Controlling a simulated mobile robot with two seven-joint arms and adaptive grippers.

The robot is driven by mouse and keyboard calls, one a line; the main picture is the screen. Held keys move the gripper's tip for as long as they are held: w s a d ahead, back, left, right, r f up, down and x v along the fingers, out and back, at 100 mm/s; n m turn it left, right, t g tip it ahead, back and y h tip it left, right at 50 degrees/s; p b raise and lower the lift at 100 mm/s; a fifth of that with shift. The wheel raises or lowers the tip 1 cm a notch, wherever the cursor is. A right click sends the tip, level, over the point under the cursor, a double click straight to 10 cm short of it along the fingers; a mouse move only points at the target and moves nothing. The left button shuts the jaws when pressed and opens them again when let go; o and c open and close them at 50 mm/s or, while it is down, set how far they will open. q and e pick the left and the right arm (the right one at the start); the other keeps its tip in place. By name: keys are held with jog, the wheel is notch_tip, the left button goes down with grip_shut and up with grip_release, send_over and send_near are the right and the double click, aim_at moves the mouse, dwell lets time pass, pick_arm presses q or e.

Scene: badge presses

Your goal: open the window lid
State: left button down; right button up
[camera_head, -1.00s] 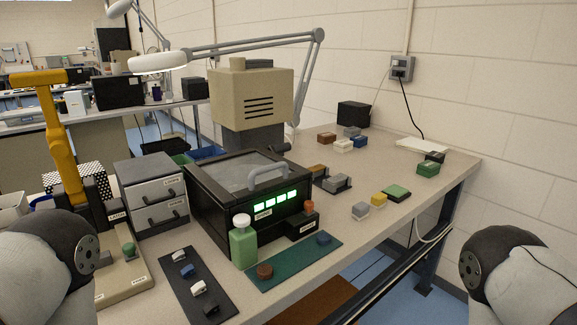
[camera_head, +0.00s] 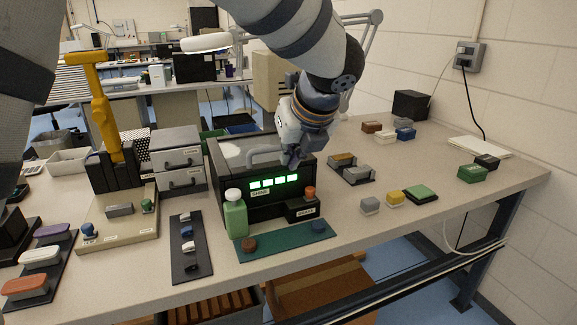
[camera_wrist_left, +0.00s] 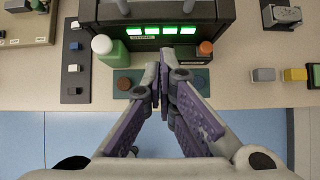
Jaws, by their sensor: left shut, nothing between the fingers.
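The black box with the window lid (camera_head: 230,150) stands on the bench, its lid down. A grey handle (camera_head: 256,154) runs along the lid's front. A row of green lights (camera_head: 274,181) glows on the box front and also shows in the left wrist view (camera_wrist_left: 160,30). My left gripper (camera_head: 291,160) is at the box's front right, close to the handle's right end, and hides part of it. In the left wrist view its fingers (camera_wrist_left: 164,72) are together and empty, in front of the box. Whether they touch it I cannot tell. My right gripper is out of view.
A green bottle (camera_head: 235,216) stands at the box's front left corner. A small black block with an orange-red button (camera_head: 310,192) is at its front right. A green mat (camera_head: 285,241) lies in front. Grey drawers (camera_head: 178,160) stand left; small blocks lie right.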

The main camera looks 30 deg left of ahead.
aim_at(273, 166)
pick_arm(q)
jog(key=w+a+f, duration=0.5)
jog(key=shift+a, duration=0.2)
jog(key=shift+r, duration=0.25)
jog(key=shift+a+r, duration=0.1)
jog(key=shift+a, duration=0.05)
